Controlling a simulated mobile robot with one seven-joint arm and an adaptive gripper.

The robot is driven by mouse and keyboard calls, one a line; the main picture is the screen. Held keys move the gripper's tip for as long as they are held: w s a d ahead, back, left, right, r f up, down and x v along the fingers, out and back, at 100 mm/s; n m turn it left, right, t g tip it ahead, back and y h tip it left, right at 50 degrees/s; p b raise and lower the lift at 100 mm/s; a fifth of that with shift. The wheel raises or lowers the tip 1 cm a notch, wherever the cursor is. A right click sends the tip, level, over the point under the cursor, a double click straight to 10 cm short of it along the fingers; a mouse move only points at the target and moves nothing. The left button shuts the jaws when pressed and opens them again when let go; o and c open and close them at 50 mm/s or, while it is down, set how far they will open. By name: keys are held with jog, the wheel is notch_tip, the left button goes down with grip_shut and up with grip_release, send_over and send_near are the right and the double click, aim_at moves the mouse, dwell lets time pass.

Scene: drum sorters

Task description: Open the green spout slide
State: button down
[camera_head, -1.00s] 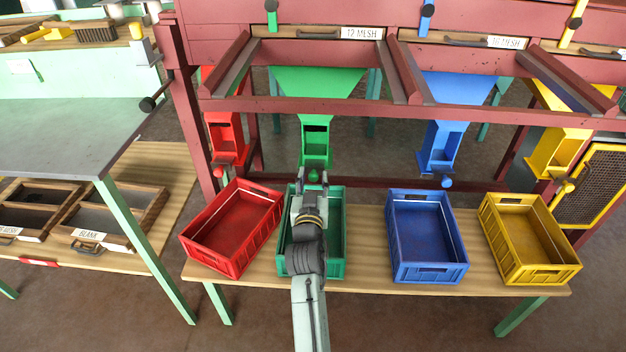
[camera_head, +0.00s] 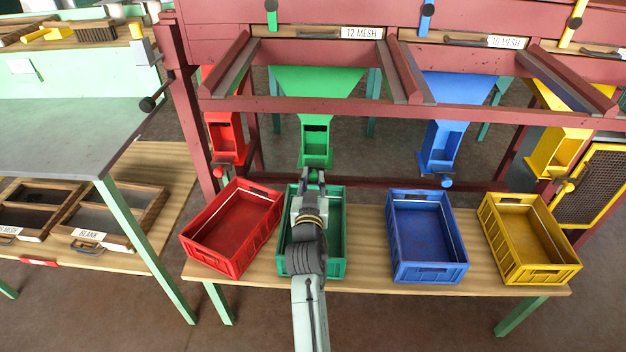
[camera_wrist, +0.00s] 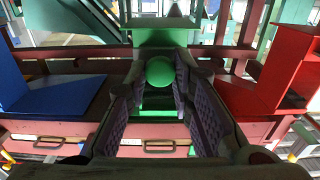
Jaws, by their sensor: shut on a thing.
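The green spout (camera_head: 317,150) hangs under the green hopper, above the back edge of the green crate (camera_head: 335,255). My gripper (camera_head: 313,180) is at the foot of this spout. In the wrist view, my gripper (camera_wrist: 160,85) has its two padded fingers on either side of the round green knob (camera_wrist: 160,71) of the slide, shut on it. In the head view, my fingers largely hide the knob. How far the slide plate is drawn out cannot be told.
The red spout (camera_head: 224,140) is to the left; the blue (camera_head: 440,150) and yellow (camera_head: 556,155) spouts are to the right. Red (camera_head: 195,255), blue (camera_head: 428,272) and yellow (camera_head: 535,274) crates stand on the wooden bench (camera_head: 375,280). A maroon beam (camera_head: 400,112) crosses in front of the hoppers.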

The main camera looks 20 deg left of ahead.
jog(key=v, duration=0.5)
jog(key=shift+s, duration=0.1)
jog(key=c, duration=1.4)
grip_release()
notch_tip(320, 180, up, 10)
jog(key=shift+f, duration=0.1)
